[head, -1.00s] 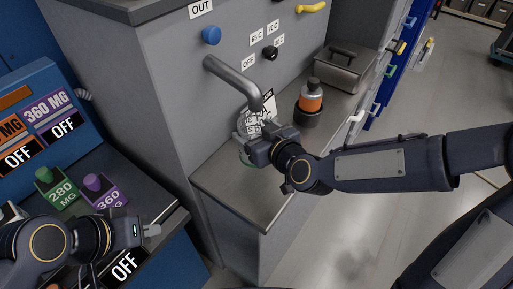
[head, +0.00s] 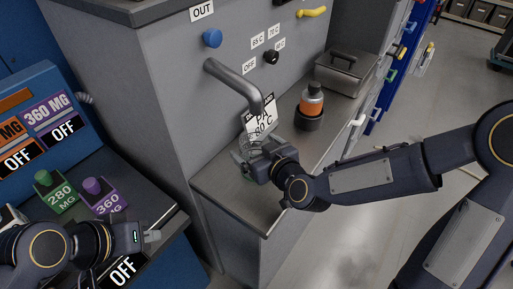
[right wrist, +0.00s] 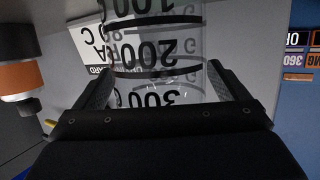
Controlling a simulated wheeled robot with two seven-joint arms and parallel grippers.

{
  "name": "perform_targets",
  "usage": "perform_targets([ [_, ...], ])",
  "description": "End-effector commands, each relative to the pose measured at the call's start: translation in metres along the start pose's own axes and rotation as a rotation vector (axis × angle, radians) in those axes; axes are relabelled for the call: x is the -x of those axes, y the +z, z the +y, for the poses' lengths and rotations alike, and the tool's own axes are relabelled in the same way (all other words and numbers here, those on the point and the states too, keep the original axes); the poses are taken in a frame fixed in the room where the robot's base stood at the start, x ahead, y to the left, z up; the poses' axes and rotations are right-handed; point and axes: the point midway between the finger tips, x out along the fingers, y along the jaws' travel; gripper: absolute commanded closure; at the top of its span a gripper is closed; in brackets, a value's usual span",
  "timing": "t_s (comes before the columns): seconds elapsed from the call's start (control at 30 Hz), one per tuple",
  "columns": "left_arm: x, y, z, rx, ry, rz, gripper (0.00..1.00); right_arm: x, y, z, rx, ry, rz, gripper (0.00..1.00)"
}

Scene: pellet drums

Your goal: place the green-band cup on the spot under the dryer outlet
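The clear green-band cup (head: 247,153) is in my right gripper (head: 252,154), just below the dryer outlet (head: 258,103), a bent grey pipe. A bit of green shows low on the cup. The right wrist view shows the cup (right wrist: 160,60) with black volume marks between the two fingers (right wrist: 162,88). I cannot tell whether its base touches the grey counter (head: 233,194). The spot under the outlet is hidden by the cup and gripper. My left gripper (head: 153,236) is at the lower left, away from the cup; its finger gap is unclear.
A label card (head: 262,117) stands behind the cup. An orange and black bottle (head: 312,98) in a dark holder and a metal box (head: 345,72) are further along the counter. Green (head: 50,190) and purple (head: 103,196) knobbed blocks are at the left. The near counter is clear.

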Motion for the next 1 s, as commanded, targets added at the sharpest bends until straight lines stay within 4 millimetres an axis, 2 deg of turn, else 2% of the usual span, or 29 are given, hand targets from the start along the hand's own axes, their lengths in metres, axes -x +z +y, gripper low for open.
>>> perform_targets([
  [0.37,0.003,-0.002,0.001,0.0,0.0,0.001,1.0,0.006,-0.003,0.001,0.001,0.001,0.001,0.06],
  [0.8,-0.001,0.0,0.0,0.0,0.0,0.0,1.0,0.089,-0.004,0.001,0.005,0.005,0.002,0.06],
  [1.0,0.003,-0.001,0.001,0.0,0.0,0.0,1.0,0.113,-0.004,0.001,0.003,0.003,0.002,0.06],
])
